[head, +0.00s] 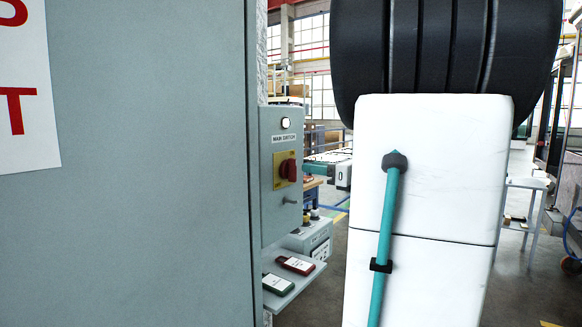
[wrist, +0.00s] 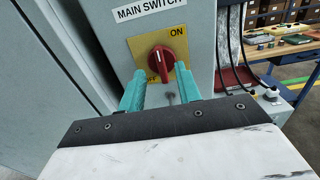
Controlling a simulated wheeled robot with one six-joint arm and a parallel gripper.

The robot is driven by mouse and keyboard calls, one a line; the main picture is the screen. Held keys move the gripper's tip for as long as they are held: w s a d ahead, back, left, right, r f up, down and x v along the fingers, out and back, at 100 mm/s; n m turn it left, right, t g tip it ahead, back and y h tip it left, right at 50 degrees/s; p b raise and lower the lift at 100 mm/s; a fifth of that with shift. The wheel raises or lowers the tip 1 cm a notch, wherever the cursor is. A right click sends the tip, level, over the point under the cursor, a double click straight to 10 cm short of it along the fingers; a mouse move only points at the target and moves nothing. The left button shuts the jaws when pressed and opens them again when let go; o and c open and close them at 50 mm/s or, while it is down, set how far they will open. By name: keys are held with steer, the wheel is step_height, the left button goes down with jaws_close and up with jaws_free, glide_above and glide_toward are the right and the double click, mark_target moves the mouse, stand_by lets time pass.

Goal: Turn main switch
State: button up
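The main switch is a red rotary knob (wrist: 161,58) on a yellow plate (wrist: 137,46) below the label MAIN SWITCH. Its pale mark runs nearly upright in the wrist view, with ON at upper right and OFF partly hidden at lower left. In the head view the knob (head: 288,170) sits on a grey box (head: 275,218) at the edge of a large cabinet. My gripper (wrist: 159,77) is open, its teal fingers apart at the lower left and lower right of the knob. I cannot tell whether they touch it. The head view does not show the fingers.
A grey cabinet door (head: 150,190) fills the left of the head view. A small shelf (head: 290,292) with tags is below the switch box. A workbench (wrist: 282,52) stands behind at right. My white arm blocks much of the head view.

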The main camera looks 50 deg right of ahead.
mark_target(296, 165)
steer(key=w, duration=0.5)
steer(key=shift+a, duration=0.25)
